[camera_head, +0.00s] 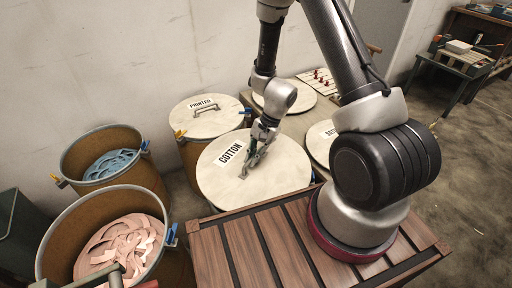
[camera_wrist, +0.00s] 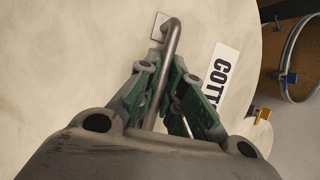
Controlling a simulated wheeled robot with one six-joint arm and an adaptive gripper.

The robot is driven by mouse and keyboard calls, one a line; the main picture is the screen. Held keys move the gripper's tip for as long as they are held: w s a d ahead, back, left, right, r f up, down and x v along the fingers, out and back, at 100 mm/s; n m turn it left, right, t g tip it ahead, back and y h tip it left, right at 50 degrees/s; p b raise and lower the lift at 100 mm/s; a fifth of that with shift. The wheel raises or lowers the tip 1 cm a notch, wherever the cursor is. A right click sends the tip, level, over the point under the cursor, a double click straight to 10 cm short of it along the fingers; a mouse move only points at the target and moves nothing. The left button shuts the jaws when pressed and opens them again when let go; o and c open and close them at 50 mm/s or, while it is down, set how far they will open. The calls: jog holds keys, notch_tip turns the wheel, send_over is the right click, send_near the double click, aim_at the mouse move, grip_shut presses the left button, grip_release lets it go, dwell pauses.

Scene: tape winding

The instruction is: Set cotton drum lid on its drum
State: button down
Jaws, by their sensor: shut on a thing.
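The cotton lid (camera_head: 285,170) is a round, pale disc with a "COTTON" label, in the middle of the head view. In the wrist view the lid (camera_wrist: 80,55) fills most of the left. My gripper (camera_head: 256,157) is over it, shut on its metal bar handle (camera_wrist: 171,40), with green finger pads (camera_wrist: 172,92) on both sides. I cannot tell whether the lid is raised or resting. Two open brown drums stand at left: one with pink strips (camera_head: 60,227), one with blue strips (camera_head: 146,173). I see no readable name on either.
A drum with a "PRINTED" lid (camera_head: 205,122) stands behind the cotton lid. Another labelled lid (camera_head: 318,145), partly hidden by my arm, lies to the right. A slatted wooden surface (camera_head: 235,250) is in front. In the wrist view, a drum rim with a clip (camera_wrist: 291,78) shows at right.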

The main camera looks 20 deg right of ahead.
jog(key=shift+w+d+f+m, duration=0.1)
jog(key=shift+d+f+m, duration=0.2)
jog(key=shift+m, duration=0.2)
jog(key=shift+w+d+f+t, duration=0.25)
jog(key=shift+w+d+t, duration=0.05)
jog(key=shift+w+d, duration=0.1)
notch_tip(320, 180, down, 10)
jog(key=shift+r, duration=0.1)
jog(key=c, duration=1.5)
grip_release()
jog(key=v, duration=1.2)
jog(key=shift+d, duration=0.1)
